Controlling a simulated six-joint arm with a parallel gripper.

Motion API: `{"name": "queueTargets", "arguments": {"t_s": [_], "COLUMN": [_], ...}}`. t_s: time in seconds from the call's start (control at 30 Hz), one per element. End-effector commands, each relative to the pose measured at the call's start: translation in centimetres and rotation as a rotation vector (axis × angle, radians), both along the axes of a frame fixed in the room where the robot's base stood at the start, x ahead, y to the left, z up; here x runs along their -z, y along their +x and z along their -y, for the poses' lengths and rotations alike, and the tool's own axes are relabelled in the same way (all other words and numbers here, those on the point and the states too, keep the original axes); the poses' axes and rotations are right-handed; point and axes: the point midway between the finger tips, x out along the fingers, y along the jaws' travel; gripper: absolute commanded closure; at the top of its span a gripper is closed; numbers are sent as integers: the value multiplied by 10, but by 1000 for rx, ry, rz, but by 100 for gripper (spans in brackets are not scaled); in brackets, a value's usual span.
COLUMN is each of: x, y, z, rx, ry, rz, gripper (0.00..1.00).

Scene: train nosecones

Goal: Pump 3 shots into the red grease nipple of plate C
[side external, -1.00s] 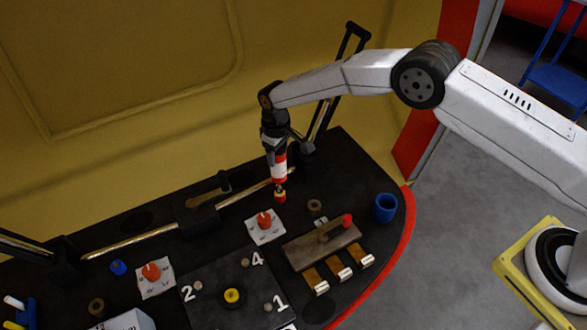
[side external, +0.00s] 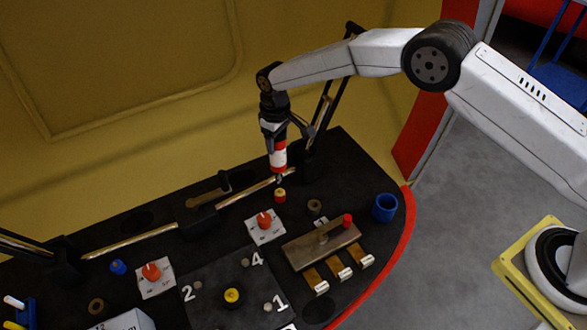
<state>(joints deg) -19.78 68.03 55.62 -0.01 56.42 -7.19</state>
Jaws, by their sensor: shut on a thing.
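My gripper (side external: 275,136) is shut on a red and white cylindrical tool (side external: 278,156), held upright with its thin tip pointing down. Just below the tip, a small red and yellow piece (side external: 280,195) stands on the black desk, and a narrow gap seems to separate them.
A dark panel (side external: 207,278) bears a yellow knob (side external: 232,296) and white numbers. A metal block with a red-tipped lever (side external: 347,221) and a blue cup (side external: 385,207) stand to the right.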

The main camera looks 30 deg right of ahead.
Motion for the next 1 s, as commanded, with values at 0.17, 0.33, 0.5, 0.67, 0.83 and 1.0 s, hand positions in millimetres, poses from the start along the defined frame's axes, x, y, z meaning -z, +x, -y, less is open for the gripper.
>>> {"name": "queueTargets", "arguments": {"t_s": [0.17, 0.33, 0.5, 0.67, 0.83, 1.0], "x": [-2, -3, -14, -16, -16, -14], "y": [1, 1, 1, 1, 1, 1], "z": [0, 0, 0, 0, 0, 0], "rx": [0, 0, 0, 0, 0, 0], "ry": [1, 1, 1, 1, 1, 1], "rz": [2, 3, 4, 3, 2, 2], "gripper": [100, 100, 100, 100, 100, 100]}}
